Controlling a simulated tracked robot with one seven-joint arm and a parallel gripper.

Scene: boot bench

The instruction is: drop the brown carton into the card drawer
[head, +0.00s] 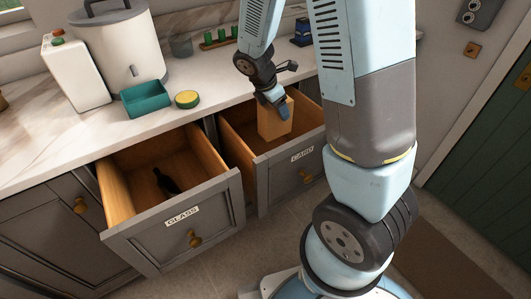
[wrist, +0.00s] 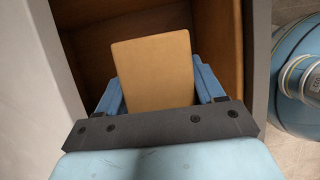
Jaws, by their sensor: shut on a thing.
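The brown carton (head: 273,122) is upright in my gripper (head: 270,97), whose fingers are shut on its top. The card drawer (head: 300,158), labelled CARD, is pulled open, and the carton hangs over or partly within its opening. I cannot tell how far the carton is from the drawer floor. In the wrist view the carton (wrist: 153,75) stands between the blue fingers of my gripper (wrist: 157,85), with the drawer's wooden inside (wrist: 215,35) behind it.
The glass drawer (head: 175,222) is open to the left, with a dark bottle (head: 165,182) inside. On the marble counter (head: 40,150) stand a teal tray (head: 146,99), a round yellow-topped tin (head: 187,99), a white container (head: 75,75) and a large lidded bin (head: 120,50).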

